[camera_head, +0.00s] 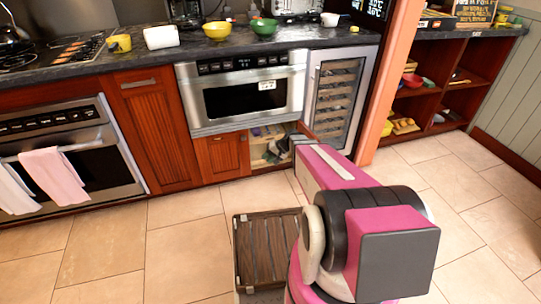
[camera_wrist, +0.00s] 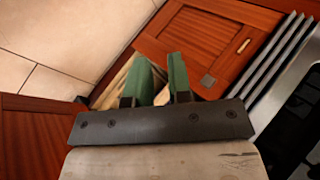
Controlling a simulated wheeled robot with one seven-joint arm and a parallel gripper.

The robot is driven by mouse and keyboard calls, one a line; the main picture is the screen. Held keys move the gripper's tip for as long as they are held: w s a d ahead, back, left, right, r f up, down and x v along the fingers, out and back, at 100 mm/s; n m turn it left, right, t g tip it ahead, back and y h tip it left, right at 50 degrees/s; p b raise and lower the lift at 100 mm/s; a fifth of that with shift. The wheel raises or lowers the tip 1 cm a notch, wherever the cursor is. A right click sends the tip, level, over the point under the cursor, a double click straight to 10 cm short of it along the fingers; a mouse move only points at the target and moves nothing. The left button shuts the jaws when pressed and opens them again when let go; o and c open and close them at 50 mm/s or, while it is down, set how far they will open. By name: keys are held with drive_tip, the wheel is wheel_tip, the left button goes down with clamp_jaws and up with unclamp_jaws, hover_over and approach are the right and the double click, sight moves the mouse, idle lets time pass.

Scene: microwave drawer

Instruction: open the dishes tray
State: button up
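The lower cabinet under the microwave stands open on its right side in the head view. Its pale interior (camera_head: 268,146) holds small items too small to make out. I cannot tell which part is the dishes tray. In the wrist view, my gripper (camera_wrist: 161,68) has two green fingers with a gap between them and nothing clearly held. It is close to the cabinet opening, whose pale inside (camera_wrist: 112,88) shows beside the left finger. In the head view my gripper's fingers are hidden behind my arm, near the opening's right edge.
A shut cabinet door (camera_head: 222,156) with a knob is left of the opening; it also shows in the wrist view (camera_wrist: 209,38). The microwave (camera_head: 250,92) is above. A glass-fronted cooler (camera_head: 338,95) stands at right. A dark slatted crate (camera_head: 266,248) sits on the floor.

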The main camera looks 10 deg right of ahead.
drive_tip(key=w+d+f+m+t, duration=0.5)
drive_tip(key=w+d+f+t, duration=0.1)
drive_tip(key=w+f, duration=0.5)
drive_tip(key=w+d+f+m+t, duration=0.55)
drive_tip(key=w+f, duration=0.45)
drive_tip(key=f, duration=0.2)
drive_tip(key=x, duration=1.1)
drive_tip(key=shift+s+a+r, duration=0.2)
drive_tip(key=shift+a, duration=0.1)
drive_tip(key=shift+c, duration=0.3)
clamp_jaws()
